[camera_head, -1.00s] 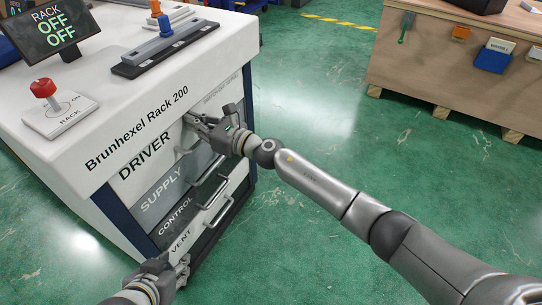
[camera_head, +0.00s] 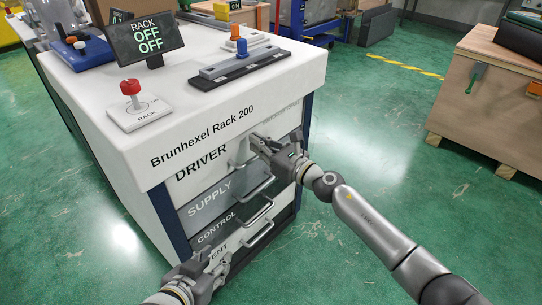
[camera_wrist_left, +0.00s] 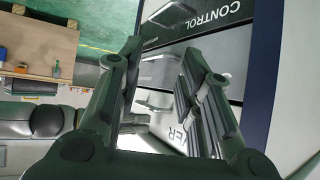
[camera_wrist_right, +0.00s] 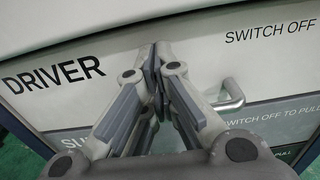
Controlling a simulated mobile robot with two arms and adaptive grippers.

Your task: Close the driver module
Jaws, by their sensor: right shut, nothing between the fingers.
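The driver module (camera_head: 202,170) is the white top front labelled DRIVER on the Brunhexel rack; it also fills much of the right wrist view (camera_wrist_right: 100,85). It looks nearly in line with the fronts below, but I cannot tell if it is fully in. My right gripper (camera_head: 258,143) is shut and empty at this front, right of the word DRIVER. In the right wrist view its fingertips (camera_wrist_right: 158,52) meet against the panel; I cannot tell whether they touch it. My left gripper (camera_head: 220,262) is low by the VENT front, with its fingers apart and nothing between them (camera_wrist_left: 160,65).
Below are the SUPPLY (camera_head: 207,200) and CONTROL (camera_head: 213,228) fronts with protruding bar handles. A red-knobbed switch (camera_head: 131,97) and a display (camera_head: 148,38) reading RACK OFF OFF stand on top. A wooden crate (camera_head: 495,105) is at right; green floor lies between.

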